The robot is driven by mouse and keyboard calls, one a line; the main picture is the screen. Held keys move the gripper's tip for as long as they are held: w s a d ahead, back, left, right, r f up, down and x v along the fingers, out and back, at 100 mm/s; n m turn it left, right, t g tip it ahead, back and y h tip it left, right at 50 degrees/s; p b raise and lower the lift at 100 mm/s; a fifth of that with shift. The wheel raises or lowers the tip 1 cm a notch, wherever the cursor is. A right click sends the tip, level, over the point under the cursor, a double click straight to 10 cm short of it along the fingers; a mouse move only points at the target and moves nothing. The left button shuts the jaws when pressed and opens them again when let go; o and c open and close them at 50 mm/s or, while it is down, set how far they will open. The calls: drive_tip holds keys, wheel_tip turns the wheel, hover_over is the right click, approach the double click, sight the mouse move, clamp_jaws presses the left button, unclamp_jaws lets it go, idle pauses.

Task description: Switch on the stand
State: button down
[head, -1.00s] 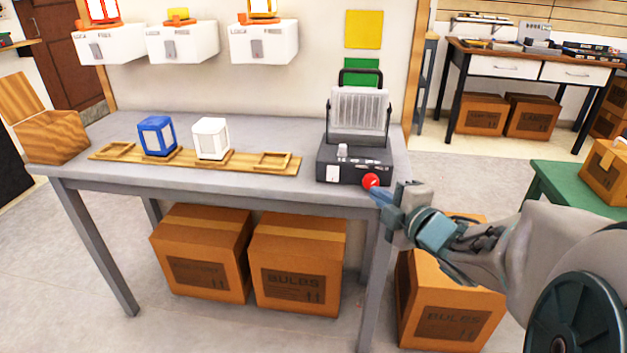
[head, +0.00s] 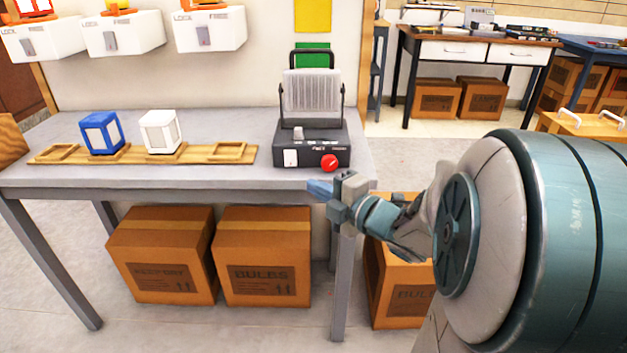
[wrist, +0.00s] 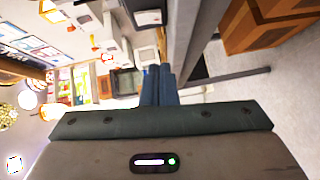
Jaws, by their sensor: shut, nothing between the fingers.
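The stand (head: 312,146) is a dark box with a grey ribbed panel and a handle on top, at the right end of the grey table (head: 205,185). Its front carries a red round knob (head: 330,162) at the right and a white switch plate (head: 291,158) at the left. My gripper (head: 318,188) is shut and empty. In the head view its blue fingertips are by the table's front edge, just below and left of the red knob, apart from it. The wrist view shows the shut fingers (wrist: 158,85) pointing toward the table area.
A wooden strip (head: 205,155) on the table holds a blue lantern (head: 101,133) and a white lantern (head: 160,132). Cardboard boxes (head: 262,258) stand under the table. White lock boxes (head: 210,29) hang on the wall. Clear tabletop lies between strip and stand.

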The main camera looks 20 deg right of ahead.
sight(285, 165)
drive_tip(key=b+x, duration=0.1)
drive_tip(key=x, duration=0.5)
drive_tip(key=shift+a+f, duration=0.1)
drive_tip(key=shift+f, duration=0.05)
drive_tip(key=w, duration=0.3)
drive_tip(key=shift+w+d+f+b, duration=0.15)
drive_tip(key=shift+d+b, duration=0.2)
drive_tip(key=shift+d, duration=0.05)
drive_tip(key=shift+w+d, duration=0.15)
drive_tip(key=shift+w, duration=0.3)
drive_tip(key=shift+f+b, duration=0.1)
drive_tip(key=shift+b, duration=0.2)
